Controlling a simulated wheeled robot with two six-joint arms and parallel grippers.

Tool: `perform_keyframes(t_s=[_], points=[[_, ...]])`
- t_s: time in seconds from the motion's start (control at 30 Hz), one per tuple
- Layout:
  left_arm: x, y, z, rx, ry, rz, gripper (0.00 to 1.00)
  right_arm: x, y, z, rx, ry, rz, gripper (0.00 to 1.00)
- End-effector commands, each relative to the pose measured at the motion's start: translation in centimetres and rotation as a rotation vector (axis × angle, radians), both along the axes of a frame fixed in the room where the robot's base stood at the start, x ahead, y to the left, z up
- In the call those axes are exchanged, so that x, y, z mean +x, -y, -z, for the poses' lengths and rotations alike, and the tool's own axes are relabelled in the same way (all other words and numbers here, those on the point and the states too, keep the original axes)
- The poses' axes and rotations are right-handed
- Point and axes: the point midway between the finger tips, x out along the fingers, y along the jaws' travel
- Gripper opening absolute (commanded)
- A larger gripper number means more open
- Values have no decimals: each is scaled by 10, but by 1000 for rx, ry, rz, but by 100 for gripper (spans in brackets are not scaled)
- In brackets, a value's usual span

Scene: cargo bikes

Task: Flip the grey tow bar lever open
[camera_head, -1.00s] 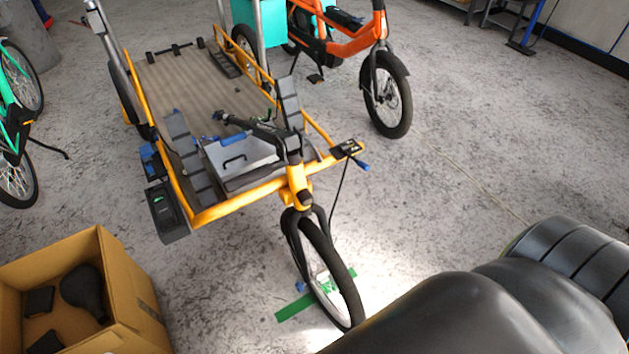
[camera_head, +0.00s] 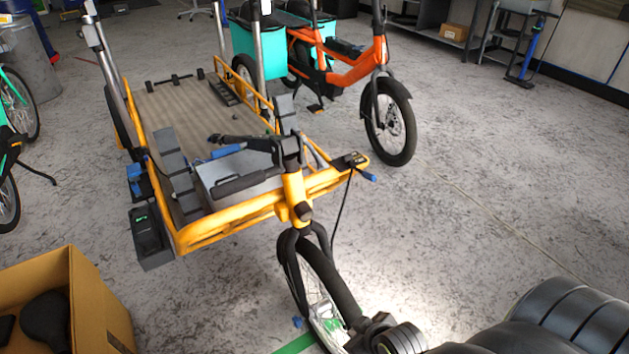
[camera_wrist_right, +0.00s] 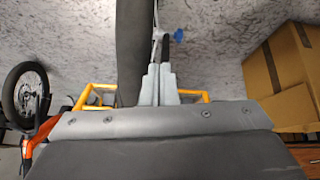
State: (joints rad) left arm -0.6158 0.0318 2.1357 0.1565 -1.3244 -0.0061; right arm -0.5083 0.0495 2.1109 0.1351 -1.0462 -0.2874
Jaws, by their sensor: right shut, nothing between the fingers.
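The yellow cargo bike (camera_head: 293,190) stands in the middle of the head view, its front wheel (camera_head: 325,277) turned toward me. My right wrist comes in from the lower right, close to the bottom of that wheel. In the right wrist view my right gripper (camera_wrist_right: 158,72) is shut and empty, with its pale fingers beside the dark tyre (camera_wrist_right: 130,45). A thin grey part shows just beyond the fingertips; I cannot tell whether it is the tow bar lever or whether the fingers touch it. I cannot make out the lever clearly in the head view. My left gripper is not in view.
A cardboard box (camera_head: 88,305) with dark parts stands at the lower left; a box (camera_wrist_right: 280,60) also shows at right in the right wrist view. An orange bike (camera_head: 345,65) stands behind the yellow one. The floor to the right is clear.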

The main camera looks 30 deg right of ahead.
Motion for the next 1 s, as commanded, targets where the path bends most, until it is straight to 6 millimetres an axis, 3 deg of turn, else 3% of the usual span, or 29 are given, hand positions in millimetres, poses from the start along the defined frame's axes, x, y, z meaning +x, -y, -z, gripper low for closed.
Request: perform_keyframes(t_s=[0.2, 0.5, 0.73, 1.0], points=[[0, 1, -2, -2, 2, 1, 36, 82, -2, -29, -193, 337, -205, 0], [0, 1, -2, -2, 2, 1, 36, 170, -7, -75, -585, 793, -341, 0], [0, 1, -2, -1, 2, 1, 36, 206, -4, -121, -985, 1056, -289, 0], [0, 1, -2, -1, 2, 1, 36, 213, 1, -160, -1381, 1177, -121, 0]])
